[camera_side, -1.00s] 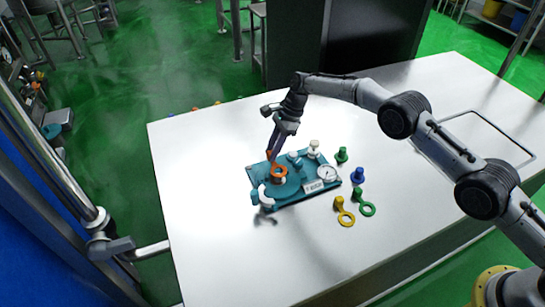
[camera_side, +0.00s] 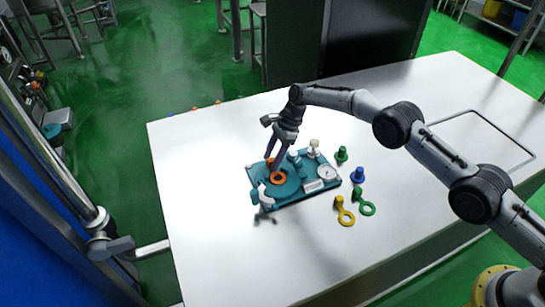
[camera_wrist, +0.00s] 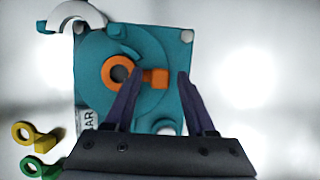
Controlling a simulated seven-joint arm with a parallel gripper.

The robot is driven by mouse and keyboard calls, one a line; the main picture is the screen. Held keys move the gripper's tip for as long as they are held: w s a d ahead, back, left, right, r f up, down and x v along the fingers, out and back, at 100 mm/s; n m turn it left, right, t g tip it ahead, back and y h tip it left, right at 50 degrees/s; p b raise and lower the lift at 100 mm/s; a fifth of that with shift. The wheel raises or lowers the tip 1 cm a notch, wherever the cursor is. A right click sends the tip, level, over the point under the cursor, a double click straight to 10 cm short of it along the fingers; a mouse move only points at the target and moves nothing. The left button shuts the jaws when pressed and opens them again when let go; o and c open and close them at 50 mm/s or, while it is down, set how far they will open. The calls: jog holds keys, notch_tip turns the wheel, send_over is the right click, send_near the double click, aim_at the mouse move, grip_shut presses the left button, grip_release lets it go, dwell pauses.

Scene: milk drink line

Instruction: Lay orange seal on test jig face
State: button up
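The orange seal (camera_side: 278,178) is a ring with a block-like tab. It lies on the round teal face of the test jig (camera_side: 311,194). In the wrist view the seal's ring (camera_wrist: 107,68) sits over the round face (camera_wrist: 97,98), with its tab pointing right. My gripper (camera_side: 274,165) is directly above the jig, fingers down. In the wrist view my gripper (camera_wrist: 160,77) is open, with one finger each side of the tab and a gap visible on the right. Whether the left finger touches the seal is unclear.
The jig carries a white curved clamp (camera_wrist: 75,14), a dial gauge (camera_side: 327,173) and a white knob (camera_side: 314,146). The white table is otherwise largely clear.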

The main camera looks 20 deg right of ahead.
jog(key=shift+r, duration=0.1)
jog(key=v, duration=1.2)
jog(key=shift+r, duration=0.1)
jog(key=s+d+r+n+t+h, duration=0.15)
jog(key=s+d+r+n, duration=0.3)
jog(key=s+r, duration=0.6)
jog(key=s+d+r+n+t+h, duration=0.15)
jog(key=s+d+r+n, duration=0.4)
jog(key=r, duration=0.85)
jog(key=s+d+r+n+t, duration=0.1)
jog(key=s+d, duration=0.1)
jog(key=s, duration=0.6)
jog(key=s+d+r+n, duration=0.2)
jog(key=s, duration=0.5)
jog(key=s+d+f+n, duration=0.2)
jog(key=s+f, duration=0.1)
jog(key=s, duration=0.5)
jog(key=s+d+f+n+t+h, duration=0.1)
jog(key=s+f+n, duration=0.2)
jog(key=s, duration=0.5)
jog(key=shift+d+f+t+h, duration=0.3)
jog(key=shift+d, duration=0.05)
